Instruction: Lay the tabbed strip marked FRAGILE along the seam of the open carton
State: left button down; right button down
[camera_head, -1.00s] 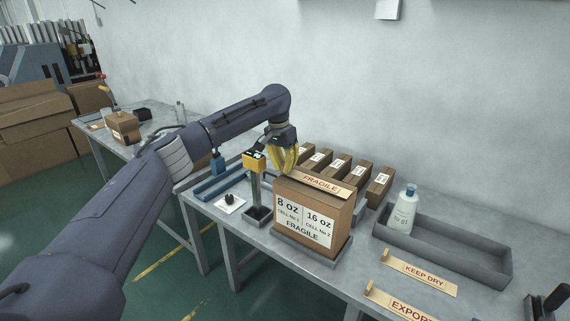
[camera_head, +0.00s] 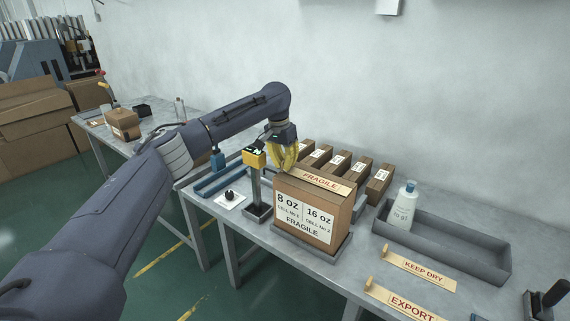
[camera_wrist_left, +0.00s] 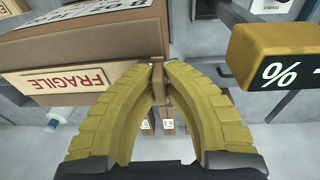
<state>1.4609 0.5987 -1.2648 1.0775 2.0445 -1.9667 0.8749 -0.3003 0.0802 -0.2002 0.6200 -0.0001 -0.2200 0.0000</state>
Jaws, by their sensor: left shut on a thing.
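The carton (camera_head: 317,244), brown with a white 8 OZ / 16 OZ / FRAGILE label, stands upright on a grey tray on the bench. The pale strip marked FRAGILE (camera_head: 322,181) lies across the carton's top in the head view, and it also shows in the wrist view (camera_wrist_left: 66,80). Whether it rests flat on the seam cannot be told. My left gripper (camera_head: 287,165), with yellow fingers, is at the strip's far left end, shut on its brown tab; the fingertips meet there in the wrist view (camera_wrist_left: 157,68). The seam is hidden. My right gripper is not in view.
A yellow display post (camera_head: 255,158) stands close left of the gripper. Several small cartons (camera_head: 340,163) stand behind. A white bottle (camera_head: 402,208) stands in a grey trough (camera_head: 460,250) at right. KEEP DRY (camera_head: 420,270) and EXPORT (camera_head: 405,302) strips lie in front.

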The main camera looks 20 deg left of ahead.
pick_arm(q)
jog(key=c, duration=1.5)
grip_release()
jog(key=r, duration=0.8)
jog(key=s+a+r, duration=0.1)
jog(key=r, duration=0.2)
jog(key=shift+s+r, duration=0.1)
jog(key=shift+r, duration=0.3)
